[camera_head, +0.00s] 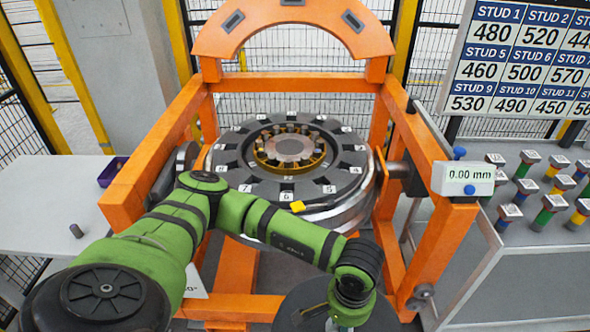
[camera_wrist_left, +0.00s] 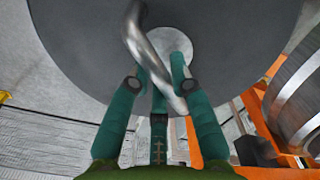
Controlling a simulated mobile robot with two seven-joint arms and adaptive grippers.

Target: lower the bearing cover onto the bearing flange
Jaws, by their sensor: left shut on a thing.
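The bearing cover is a dark grey disc (camera_head: 300,303) at the bottom of the head view, partly hidden by my left wrist. In the left wrist view its broad grey face (camera_wrist_left: 85,40) fills the top, with a bent metal handle (camera_wrist_left: 135,38). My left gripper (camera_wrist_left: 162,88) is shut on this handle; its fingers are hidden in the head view. The bearing flange (camera_head: 290,148), with a brass-coloured ring and several studs, sits in the middle of the wheel, inside a dark numbered ring. The cover is apart from the flange, on the near side. My right gripper is not in view.
The orange gantry (camera_head: 150,165) surrounds the wheel (camera_head: 345,212), with an arch behind. A gauge (camera_head: 468,178) reading 0.00 mm is on its right post. Several coloured studs stand on the right table (camera_head: 515,255).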

